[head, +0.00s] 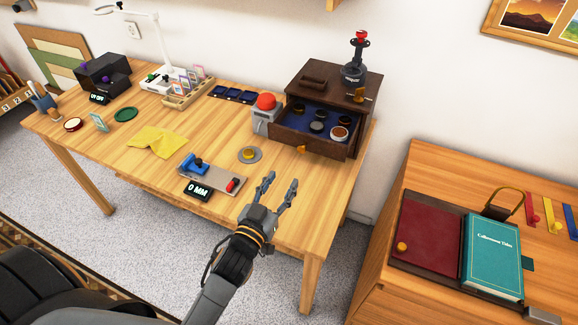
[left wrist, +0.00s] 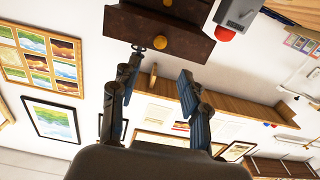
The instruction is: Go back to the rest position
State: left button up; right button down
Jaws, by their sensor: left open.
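My left gripper (head: 276,192) is open and empty in the head view, just off the front edge of the wooden table (head: 220,120), with its fingers pointing up toward the table. Its two spread fingers (left wrist: 163,85) also show in the left wrist view, with nothing between them. Beyond them, the dark wooden drawer cabinet (head: 322,80) stands at the table's back right with its drawer (head: 318,143) pulled open. Several small round pieces lie in the drawer. My right gripper is in neither view.
At right, a wooden cabinet bears a red book (head: 428,235) and a teal book (head: 492,255). Carpet lies between them.

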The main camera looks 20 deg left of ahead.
pick_arm(q)
jog(key=s+f+m+g, duration=0.1)
jog(key=s+f+g, duration=0.3)
jog(key=s+g, duration=0.5)
jog(key=s+f+m+g, duration=0.1)
jog(key=s+f+g, duration=0.45)
jog(key=s, duration=0.85)
notch_tip(320, 180, down, 27)
jog(key=s+g, duration=0.1)
jog(key=s, duration=0.1)
jog(key=s+a+f+g, duration=0.1)
jog(key=s+a+f, duration=0.2)
jog(key=s+f, duration=1.1)
jog(key=shift+s+f+y, duration=0.2)
jog(key=shift+s+y, duration=0.1)
jog(key=shift+s, duration=0.7)
